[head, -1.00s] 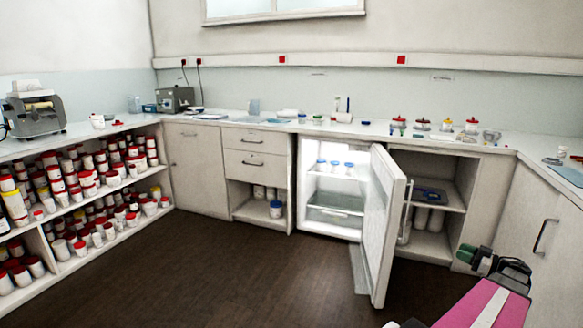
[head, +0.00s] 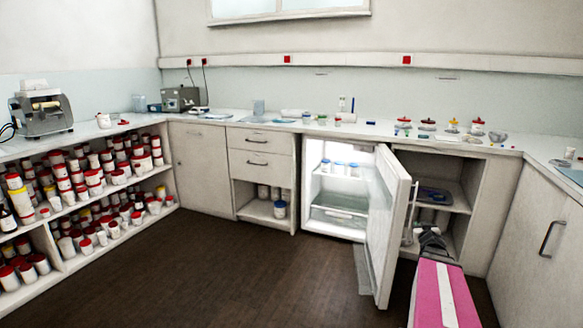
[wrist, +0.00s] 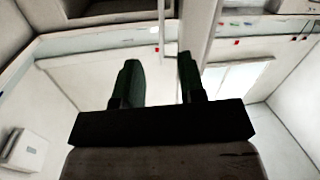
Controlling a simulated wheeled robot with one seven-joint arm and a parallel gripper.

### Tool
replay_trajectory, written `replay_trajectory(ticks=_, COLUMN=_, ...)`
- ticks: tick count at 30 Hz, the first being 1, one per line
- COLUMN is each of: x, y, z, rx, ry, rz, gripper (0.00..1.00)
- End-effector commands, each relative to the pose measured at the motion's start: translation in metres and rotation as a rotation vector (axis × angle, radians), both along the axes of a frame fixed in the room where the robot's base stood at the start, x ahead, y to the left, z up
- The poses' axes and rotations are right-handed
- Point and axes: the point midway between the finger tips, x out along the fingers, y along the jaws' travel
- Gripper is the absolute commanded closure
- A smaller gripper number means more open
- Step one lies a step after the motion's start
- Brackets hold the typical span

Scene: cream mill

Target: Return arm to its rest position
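My gripper shows in the wrist view (wrist: 161,80) with its two dark fingers spread apart and nothing between them. That view looks upside down across the room, with the counter and wall behind the fingers. In the head view my pink and white arm (head: 443,295) rises at the lower right, in front of the open shelf cabinet. The gripper's fingers cannot be made out clearly there. The arm's dark end is close to the right of the open fridge door (head: 390,225); I cannot tell whether they touch.
The fridge (head: 336,215) stands open, with several blue-lidded jars inside. A cabinet with open shelves (head: 440,170) is right of it. Shelves of red-lidded jars (head: 90,215) line the left. The dark floor (head: 230,270) in the middle is clear.

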Motion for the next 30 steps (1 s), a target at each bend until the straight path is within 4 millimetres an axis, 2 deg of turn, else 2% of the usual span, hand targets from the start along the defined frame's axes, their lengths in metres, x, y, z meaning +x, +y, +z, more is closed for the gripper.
replay_trajectory(ticks=1, x=-0.002, y=0.016, z=-0.005, rx=0.015, ry=0.046, rz=-0.038, gripper=0.63)
replay_trajectory(ticks=5, x=-0.008, y=0.050, z=-0.025, rx=0.058, ry=0.199, rz=-0.137, gripper=0.63)
replay_trajectory(ticks=11, x=-0.035, y=0.117, z=-0.062, rx=0.134, ry=0.494, rz=-0.215, gripper=0.63)
replay_trajectory(ticks=14, x=-0.056, y=0.158, z=-0.080, rx=0.173, ry=0.663, rz=-0.217, gripper=0.63)
replay_trajectory(ticks=18, x=-0.095, y=0.220, z=-0.101, rx=0.219, ry=0.917, rz=-0.175, gripper=0.63)
replay_trajectory(ticks=24, x=-0.156, y=0.301, z=-0.115, rx=0.268, ry=1.249, rz=-0.052, gripper=0.63)
replay_trajectory(ticks=27, x=-0.178, y=0.327, z=-0.116, rx=0.280, ry=1.360, rz=0.005, gripper=0.63)
replay_trajectory(ticks=30, x=-0.191, y=0.341, z=-0.115, rx=0.288, ry=1.425, rz=0.041, gripper=0.63)
